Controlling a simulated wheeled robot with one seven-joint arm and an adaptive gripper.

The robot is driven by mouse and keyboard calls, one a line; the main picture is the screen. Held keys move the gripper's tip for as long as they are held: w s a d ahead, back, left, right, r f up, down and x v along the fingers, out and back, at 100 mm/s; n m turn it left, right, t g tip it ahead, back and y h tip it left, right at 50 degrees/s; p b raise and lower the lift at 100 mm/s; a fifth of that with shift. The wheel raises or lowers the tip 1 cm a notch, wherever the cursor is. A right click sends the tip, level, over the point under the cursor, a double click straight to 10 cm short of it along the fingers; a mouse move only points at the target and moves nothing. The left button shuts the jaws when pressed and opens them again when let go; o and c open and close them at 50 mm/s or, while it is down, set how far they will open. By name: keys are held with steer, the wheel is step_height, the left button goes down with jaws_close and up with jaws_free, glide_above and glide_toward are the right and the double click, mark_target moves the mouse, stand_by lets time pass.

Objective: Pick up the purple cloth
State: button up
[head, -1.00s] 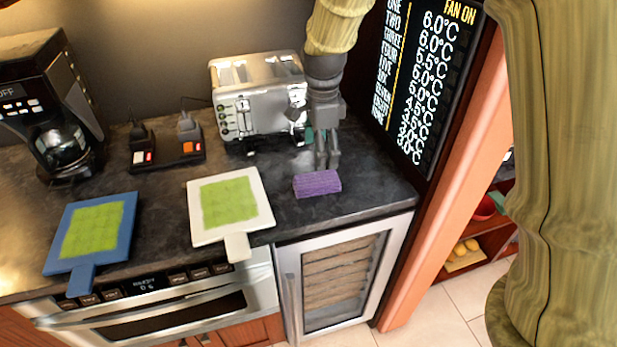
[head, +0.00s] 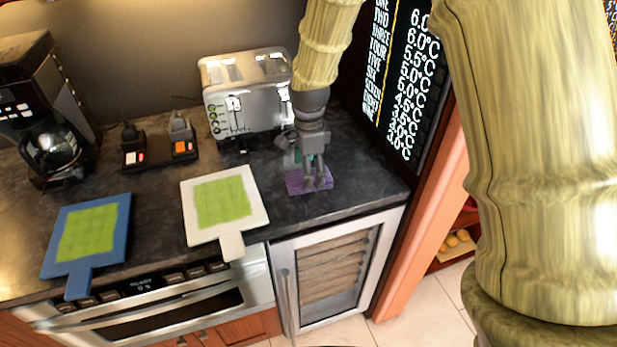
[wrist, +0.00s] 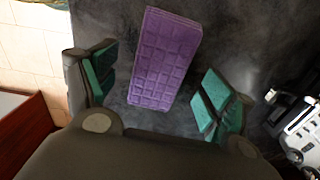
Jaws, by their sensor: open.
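The purple cloth (head: 296,186) is a flat, folded-looking block lying on the dark counter near its front right part. In the head view my gripper (head: 312,187) is right over it and hides part of it. In the wrist view the purple cloth (wrist: 165,60) shows a quilted top and lies between and beyond the two open fingers with green pads (wrist: 157,95). Dark counter shows on both sides of the cloth. I see no contact between the fingers and the cloth in the wrist view.
A silver toaster (head: 245,105) stands behind the gripper. A white-and-green board (head: 243,213) lies to the left, a blue-and-green one (head: 120,208) farther left. The counter's front edge is close by. A dark temperature panel (head: 405,90) rises at the right.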

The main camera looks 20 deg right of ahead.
steer(key=shift+f, duration=1.2)
steer(key=shift+c, duration=0.2)
steer(key=c, duration=1)
